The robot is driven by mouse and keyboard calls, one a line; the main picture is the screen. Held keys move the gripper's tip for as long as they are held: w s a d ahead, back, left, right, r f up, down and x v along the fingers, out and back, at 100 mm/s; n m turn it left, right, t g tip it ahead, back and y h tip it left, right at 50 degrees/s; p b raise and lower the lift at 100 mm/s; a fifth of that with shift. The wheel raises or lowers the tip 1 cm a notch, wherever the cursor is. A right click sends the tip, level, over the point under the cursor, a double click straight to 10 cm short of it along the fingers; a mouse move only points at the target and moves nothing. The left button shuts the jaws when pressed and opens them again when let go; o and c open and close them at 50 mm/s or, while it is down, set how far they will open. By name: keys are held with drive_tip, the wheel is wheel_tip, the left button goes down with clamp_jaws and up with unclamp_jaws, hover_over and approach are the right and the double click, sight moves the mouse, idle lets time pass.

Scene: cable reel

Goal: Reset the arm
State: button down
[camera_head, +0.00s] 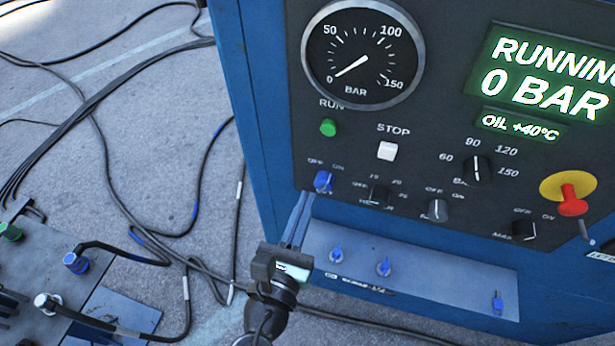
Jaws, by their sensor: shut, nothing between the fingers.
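My gripper (298,218) reaches up from the bottom middle of the head view. Its narrow fingers are together with nothing between them. The fingertips lie in front of the blue cabinet (262,150), just below a blue switch (323,181) marked OFF and ON. I cannot tell whether they touch the panel. The dark wrist of my arm shows below the fingers, at the bottom edge.
The control panel (440,140) has a gauge (362,55) near 0, a screen (550,85) reading RUNNING 0 BAR, and several knobs. Below is a ledge (430,270) with blue valves. A connector block (30,265) and cables (115,195) lie left on grey ground.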

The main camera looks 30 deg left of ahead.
drive_tip(key=shift+s+r, duration=0.1)
idle(0.3)
drive_tip(key=w+d+r+m+t+h, duration=0.2)
drive_tip(key=w+d+r+m, duration=0.15)
drive_tip(key=r+m, duration=0.5)
drive_tip(key=w+d+r+m+t+h, duration=0.1)
drive_tip(key=w+d+r+m+h, duration=0.2)
drive_tip(key=r+m, duration=0.6)
drive_tip(key=w+d+r+m+t+h, duration=0.1)
drive_tip(key=w+d+r+m+t, duration=0.15)
drive_tip(key=d+r+m, duration=0.55)
drive_tip(key=s+d+r+m+t, duration=0.1)
drive_tip(key=s+r+m, duration=0.2)
drive_tip(key=r, duration=0.5)
drive_tip(key=s+d+r+m+t+y, duration=0.1)
drive_tip(key=s+r+m+t, duration=0.1)
drive_tip(key=r+m, duration=0.4)
drive_tip(key=s+d+r+m+t, duration=0.1)
drive_tip(key=s+r+m, duration=0.2)
drive_tip(key=r, duration=0.7)
drive_tip(key=shift+s+m, duration=0.35)
drive_tip(key=shift+m, duration=0.4)
drive_tip(key=shift+a+t, duration=0.1)
drive_tip(key=shift+t, duration=0.15)
